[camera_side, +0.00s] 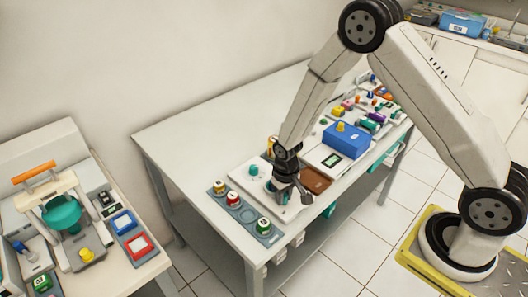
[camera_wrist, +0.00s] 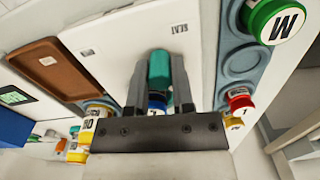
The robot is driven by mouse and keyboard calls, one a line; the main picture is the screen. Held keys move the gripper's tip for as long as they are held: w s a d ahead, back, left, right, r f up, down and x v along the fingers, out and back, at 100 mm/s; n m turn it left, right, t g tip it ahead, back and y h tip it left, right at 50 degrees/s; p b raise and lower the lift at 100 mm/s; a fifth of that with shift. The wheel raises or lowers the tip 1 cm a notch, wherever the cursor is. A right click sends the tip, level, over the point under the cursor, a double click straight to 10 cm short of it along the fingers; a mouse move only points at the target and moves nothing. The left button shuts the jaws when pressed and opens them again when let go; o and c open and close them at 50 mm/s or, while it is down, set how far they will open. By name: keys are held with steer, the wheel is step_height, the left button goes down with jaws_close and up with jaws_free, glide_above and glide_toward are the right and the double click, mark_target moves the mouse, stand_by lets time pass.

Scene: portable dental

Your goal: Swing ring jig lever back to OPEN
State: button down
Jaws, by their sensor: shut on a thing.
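The ring jig is a white plate (camera_side: 283,213) on the table, with a small teal part (camera_side: 253,170) standing on its left side. My gripper (camera_side: 291,192) is low over the plate's right front part. In the wrist view, my gripper (camera_wrist: 155,82) is shut on a teal upright knob (camera_wrist: 159,68), which I take to be the lever's handle. The knob's lower end and the lever arm are hidden. A blue part (camera_wrist: 157,103) shows between the fingers.
A grey-blue holder (camera_side: 247,212) with several capped jars stands left of the plate, close to the gripper. A brown tray (camera_side: 316,180) lies to the right, then a blue box (camera_side: 343,142) and several small items. A separate bench (camera_side: 145,262) stands at far left.

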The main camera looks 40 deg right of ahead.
mark_target(296, 191)
steer(key=d+n, duration=0.2)
steer(key=n, duration=0.1)
steer(key=shift+s+n, duration=0.3)
steer(key=d+n, duration=0.1)
steer(key=n, duration=0.1)
steer(key=shift+d+n, duration=0.2)
steer(key=shift+n, duration=0.1)
steer(key=n, duration=0.1)
steer(key=d+n, duration=0.1)
steer(key=shift+w+d+n, duration=0.2)
steer(key=shift+w+n, duration=0.05)
steer(key=shift+n, duration=0.05)
steer(key=shift+w+d+n, duration=0.2)
steer(key=shift+d+n, duration=0.15)
steer(key=shift+n, duration=0.4)
steer(key=shift+w+d+n, duration=0.15)
steer(key=shift+d+n, duration=0.15)
steer(key=shift+n, duration=0.45)
steer(key=shift+c, duration=2.4)
jaws_free()
steer(key=shift+r, duration=0.15)
step_height(296, 191, up, 8)
steer(key=shift+f, duration=0.2)
